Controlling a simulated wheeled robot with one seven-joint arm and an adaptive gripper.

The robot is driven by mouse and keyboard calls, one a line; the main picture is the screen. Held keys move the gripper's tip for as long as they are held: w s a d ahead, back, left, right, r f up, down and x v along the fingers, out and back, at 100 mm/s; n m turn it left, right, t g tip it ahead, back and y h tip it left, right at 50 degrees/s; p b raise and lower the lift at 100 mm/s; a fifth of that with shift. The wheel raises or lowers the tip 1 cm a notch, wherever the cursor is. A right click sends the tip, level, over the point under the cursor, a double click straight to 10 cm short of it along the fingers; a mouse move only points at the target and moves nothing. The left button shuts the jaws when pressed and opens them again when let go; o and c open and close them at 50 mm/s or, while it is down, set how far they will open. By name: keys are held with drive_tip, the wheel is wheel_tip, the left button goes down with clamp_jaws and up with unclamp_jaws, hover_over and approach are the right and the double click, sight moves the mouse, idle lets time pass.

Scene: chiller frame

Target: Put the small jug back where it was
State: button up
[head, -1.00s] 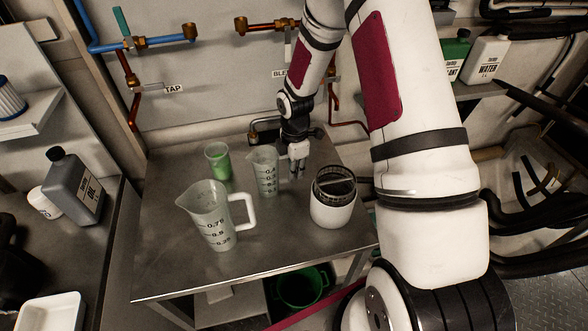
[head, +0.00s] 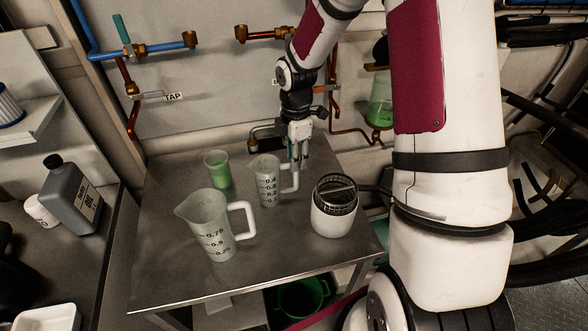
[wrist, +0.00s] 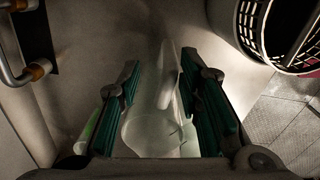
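The small jug (head: 267,187), clear with a dark scale, stands upright on the steel table, its pale handle on the right. My gripper (head: 300,162) points down just above that handle. In the wrist view, the open fingers of my gripper (wrist: 163,95) stand apart on either side of the handle (wrist: 168,80), with gaps showing. The small jug (wrist: 150,132) is below, partly hidden by the gripper. The large jug (head: 212,230) stands in front and to the left. Whether a finger touches the handle I cannot tell.
A beaker of green liquid (head: 218,170) stands left of the small jug. A white pot with a dark basket (head: 333,208) stands close on the right. Pipes and a tap (head: 265,133) are at the wall behind. The table's front (head: 175,285) is clear.

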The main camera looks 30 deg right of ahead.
drive_tip(key=s+a+r+m+t, duration=0.1)
drive_tip(key=s+r+m, duration=0.2)
drive_tip(key=r, duration=0.4)
drive_tip(key=s+a+r+m+h, duration=0.1)
drive_tip(key=s+r+m, duration=0.15)
drive_tip(key=r, duration=0.35)
drive_tip(key=s+a+r+m+t, duration=0.1)
drive_tip(key=s+r+m, duration=0.15)
drive_tip(key=r, duration=0.45)
drive_tip(key=s+a+r+m+t, duration=0.1)
drive_tip(key=s+a+r+m, duration=0.1)
drive_tip(key=s, duration=0.6)
drive_tip(key=s+a+r+m+t, duration=0.1)
drive_tip(key=s+r+m+t, duration=0.1)
drive_tip(key=s+r+m, duration=0.3)
drive_tip(key=s+m, duration=0.2)
drive_tip(key=s, duration=0.1)
drive_tip(key=shift+a+r+m+y, duration=0.3)
drive_tip(key=shift+a+y, duration=0.1)
